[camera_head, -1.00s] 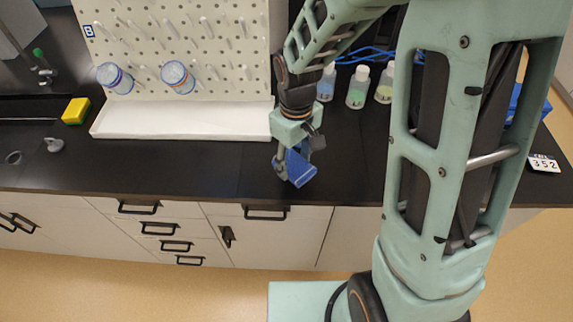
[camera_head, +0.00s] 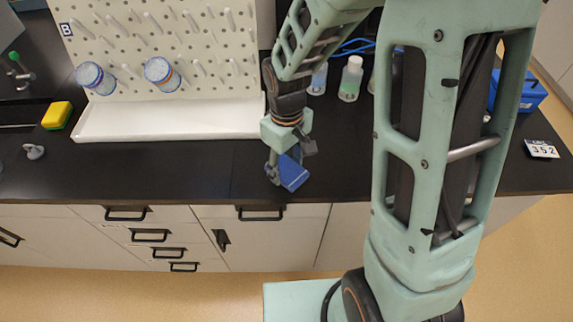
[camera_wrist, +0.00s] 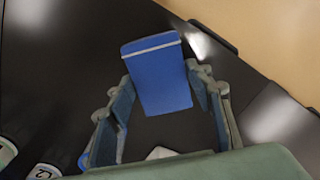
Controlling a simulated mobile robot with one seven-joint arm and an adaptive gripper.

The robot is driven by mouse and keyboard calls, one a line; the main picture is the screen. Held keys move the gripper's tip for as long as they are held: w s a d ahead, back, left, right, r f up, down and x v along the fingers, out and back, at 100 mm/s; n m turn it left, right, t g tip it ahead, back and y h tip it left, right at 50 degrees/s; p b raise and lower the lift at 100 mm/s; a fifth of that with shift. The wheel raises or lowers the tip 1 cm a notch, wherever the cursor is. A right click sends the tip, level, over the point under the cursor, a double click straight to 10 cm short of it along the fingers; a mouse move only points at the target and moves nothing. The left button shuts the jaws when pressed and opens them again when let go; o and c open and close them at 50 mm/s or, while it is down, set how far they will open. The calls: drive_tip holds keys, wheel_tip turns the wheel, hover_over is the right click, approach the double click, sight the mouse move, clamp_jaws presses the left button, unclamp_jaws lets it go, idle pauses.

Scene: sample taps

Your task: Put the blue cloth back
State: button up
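The blue cloth (camera_head: 292,172) is a small folded rectangle near the front of the black counter, below my gripper (camera_head: 284,172). In the wrist view the cloth (camera_wrist: 157,78) shows a thin pale stripe near its far end and lies between the two fingertips of my gripper (camera_wrist: 160,72). The fingers meet its side edges, and it sticks out past the tips, so my gripper looks shut on it. Whether the cloth touches the counter is unclear.
A yellow sponge (camera_head: 57,115) lies at left. A green-liquid bottle (camera_head: 350,80) stands behind my arm. A blue box (camera_head: 532,92) and a number plate (camera_head: 541,149) are at right.

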sight(287, 169)
drive_tip(key=o, duration=0.4)
wheel_tip(287, 169, up, 12)
drive_tip(key=shift+r+p, duration=0.2)
drive_tip(key=shift+p, duration=0.1)
idle(0.5)
